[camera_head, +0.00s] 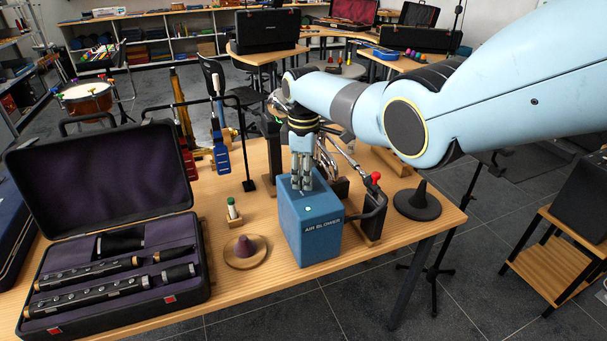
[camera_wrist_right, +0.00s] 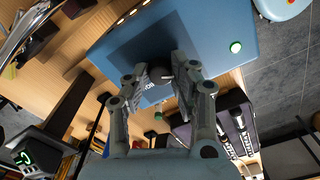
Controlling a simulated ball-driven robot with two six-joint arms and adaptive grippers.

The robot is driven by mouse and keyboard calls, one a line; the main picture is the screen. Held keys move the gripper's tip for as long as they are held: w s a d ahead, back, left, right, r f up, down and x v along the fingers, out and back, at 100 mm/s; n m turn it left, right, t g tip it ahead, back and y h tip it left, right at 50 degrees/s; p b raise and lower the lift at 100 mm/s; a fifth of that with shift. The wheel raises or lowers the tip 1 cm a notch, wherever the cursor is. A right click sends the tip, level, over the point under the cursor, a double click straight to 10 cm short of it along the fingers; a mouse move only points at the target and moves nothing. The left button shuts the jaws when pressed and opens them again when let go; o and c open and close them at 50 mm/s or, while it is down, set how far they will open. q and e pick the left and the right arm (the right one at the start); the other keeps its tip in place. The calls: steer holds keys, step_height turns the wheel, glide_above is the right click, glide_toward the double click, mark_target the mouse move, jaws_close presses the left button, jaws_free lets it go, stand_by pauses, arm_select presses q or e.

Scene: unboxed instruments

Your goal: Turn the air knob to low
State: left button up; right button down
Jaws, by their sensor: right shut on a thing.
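The blue air blower (camera_head: 318,240) is a box at the front of the table, with "AIR BLOWER" on its front face. My right gripper (camera_head: 302,187) points down onto its top. In the right wrist view, my right gripper (camera_wrist_right: 170,76) is shut on the dark, round air knob (camera_wrist_right: 159,73), one finger on each side. The fingers hide much of the knob, and I cannot read its setting. A green light (camera_wrist_right: 235,47) shows on the blower top. My left gripper is not in view.
An open instrument case (camera_head: 197,262) with dark woodwind parts lies to the left. A purple-topped cone on a round wooden base (camera_head: 245,262) and a small green-topped bottle (camera_head: 232,209) stand nearer the blower. A red-tipped stand (camera_head: 375,208) and a black cone (camera_head: 421,202) are to its right.

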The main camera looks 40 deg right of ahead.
stand_by(0.4)
steer(key=c, duration=1.1)
jaws_free()
step_height(320, 180, up, 12)
